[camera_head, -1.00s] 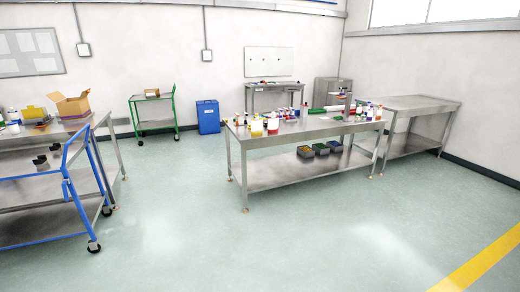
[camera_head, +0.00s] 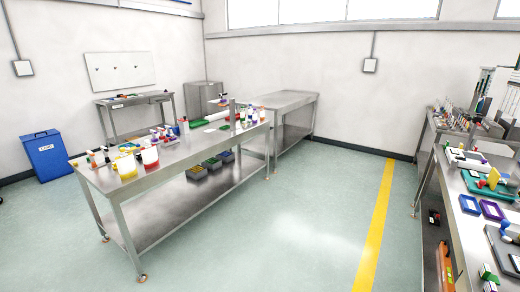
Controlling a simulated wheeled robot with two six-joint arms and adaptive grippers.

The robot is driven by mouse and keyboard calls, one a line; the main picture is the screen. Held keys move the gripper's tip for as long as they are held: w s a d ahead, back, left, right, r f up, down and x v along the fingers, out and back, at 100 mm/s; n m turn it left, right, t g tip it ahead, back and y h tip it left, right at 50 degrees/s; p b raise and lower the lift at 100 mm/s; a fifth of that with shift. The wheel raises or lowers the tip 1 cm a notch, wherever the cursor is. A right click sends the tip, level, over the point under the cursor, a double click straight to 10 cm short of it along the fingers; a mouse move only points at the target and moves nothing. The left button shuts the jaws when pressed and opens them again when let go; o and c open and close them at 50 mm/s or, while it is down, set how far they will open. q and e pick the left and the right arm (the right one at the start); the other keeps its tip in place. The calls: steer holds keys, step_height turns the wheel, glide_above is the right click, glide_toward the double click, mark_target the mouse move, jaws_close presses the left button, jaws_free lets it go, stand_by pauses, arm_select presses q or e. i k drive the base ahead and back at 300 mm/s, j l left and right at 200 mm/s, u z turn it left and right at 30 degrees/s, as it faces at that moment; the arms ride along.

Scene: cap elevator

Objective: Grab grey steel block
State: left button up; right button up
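I cannot make out a grey steel block for certain in the head view; the items on the tables are small at this distance. A long steel table (camera_head: 180,158) stands left of the middle with bottles, tubs and small items on it. A thin upright grey piece (camera_head: 232,111) stands near its far end, but I cannot tell what it is. Neither of my grippers is in view.
A workbench (camera_head: 452,205) with trays and tools runs along the right edge. A bare steel table (camera_head: 284,101) stands behind the middle one. A blue bin (camera_head: 46,156) is at the left. Open floor (camera_head: 285,235) with a yellow line (camera_head: 375,228) lies between.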

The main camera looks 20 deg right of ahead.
mark_target(454, 164)
steer(key=i+l+z, duration=0.25)
steer(key=i+z, duration=0.15)
steer(key=i+l+z, duration=0.15)
steer(key=i+z, duration=0.6)
steer(key=i+j+z, duration=0.2)
steer(key=i+z, duration=0.2)
steer(key=i, duration=0.15)
steer(key=i+l+z, duration=0.1)
steer(key=i+l, duration=0.2)
steer(key=i, duration=0.6)
steer(key=i+l+z, duration=0.15)
steer(key=i, duration=0.75)
steer(key=i+l+z, duration=0.1)
steer(key=i+l, duration=0.15)
steer(key=i, duration=0.65)
